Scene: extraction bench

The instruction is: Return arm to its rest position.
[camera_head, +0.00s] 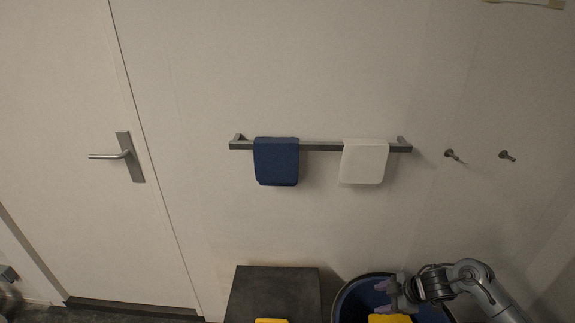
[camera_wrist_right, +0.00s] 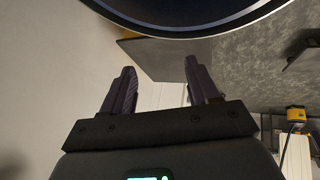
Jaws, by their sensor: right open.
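My right arm comes in from the lower right in the head view. My right gripper (camera_head: 381,295) is open, with its purple fingers over the round dark-blue container (camera_head: 345,297). In the right wrist view the two fingers of my right gripper (camera_wrist_right: 160,68) stand wide apart with nothing between them. The container's dark curved rim (camera_wrist_right: 190,30) crosses the top of that view, apart from the fingertips. My left gripper cannot be made out in either view.
A dark grey block-like surface (camera_head: 275,285) stands left of the container, with a yellow item (camera_head: 271,321) at the frame's bottom edge. Another yellow item (camera_head: 390,318) shows below my right gripper. A wall rail (camera_head: 320,147) carries a blue cloth (camera_head: 276,162) and a white cloth (camera_head: 364,162).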

